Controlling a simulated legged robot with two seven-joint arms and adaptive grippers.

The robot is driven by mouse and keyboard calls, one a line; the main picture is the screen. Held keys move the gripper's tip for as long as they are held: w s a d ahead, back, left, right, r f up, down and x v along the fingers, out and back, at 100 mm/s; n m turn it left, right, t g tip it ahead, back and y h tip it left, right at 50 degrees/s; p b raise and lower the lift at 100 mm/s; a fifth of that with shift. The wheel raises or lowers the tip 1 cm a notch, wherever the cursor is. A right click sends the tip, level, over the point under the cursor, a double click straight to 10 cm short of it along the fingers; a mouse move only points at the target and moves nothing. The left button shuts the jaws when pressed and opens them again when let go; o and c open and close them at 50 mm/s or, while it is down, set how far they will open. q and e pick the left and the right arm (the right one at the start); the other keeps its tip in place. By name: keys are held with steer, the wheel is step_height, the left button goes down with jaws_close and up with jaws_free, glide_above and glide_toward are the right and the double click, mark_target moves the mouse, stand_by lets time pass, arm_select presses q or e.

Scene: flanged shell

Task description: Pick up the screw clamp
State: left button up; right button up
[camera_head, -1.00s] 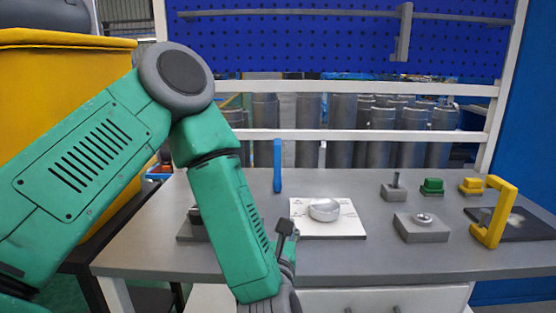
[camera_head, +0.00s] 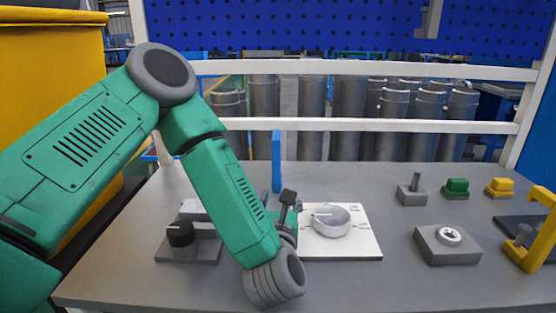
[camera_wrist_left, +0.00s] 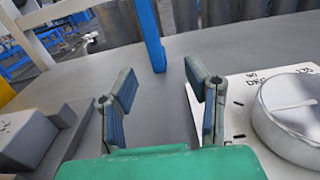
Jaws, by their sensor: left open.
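The yellow C-shaped frame (camera_head: 543,229), which looks like the screw clamp, stands at the right edge of the table in the head view, partly cut off by the picture edge. It is not in the left wrist view. My left gripper (camera_head: 288,205) is beside the left edge of the white plate, far left of the clamp, and mostly hidden behind its own wrist. In the left wrist view my left gripper (camera_wrist_left: 162,80) is open, with bare grey table between its fingers. My right gripper is not in view.
A white plate (camera_head: 365,245) carries a round silver dial (camera_head: 330,220). A blue upright bar (camera_head: 277,162) stands behind my gripper. A black knob on a grey block (camera_head: 188,248) is left. A grey block (camera_head: 447,245), green button (camera_head: 456,187) and yellow button (camera_head: 499,187) stand right.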

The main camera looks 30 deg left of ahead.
mark_target(277, 176)
arm_select(q)
steer(key=x, duration=0.4)
steer(key=a+x, duration=0.1)
steer(key=x, duration=0.1)
steer(key=shift+a+p, duration=0.15)
steer(key=shift+p, duration=0.25)
steer(key=x, duration=0.4)
steer(key=shift+w+a, duration=0.1)
steer(key=shift+w, duration=0.15)
steer(key=shift+w+a+f, duration=0.1)
steer(key=shift+w+a, duration=0.2)
steer(key=shift+c, duration=0.4)
steer(key=shift+a, duration=0.1)
steer(key=c, duration=0.7)
jaws_close()
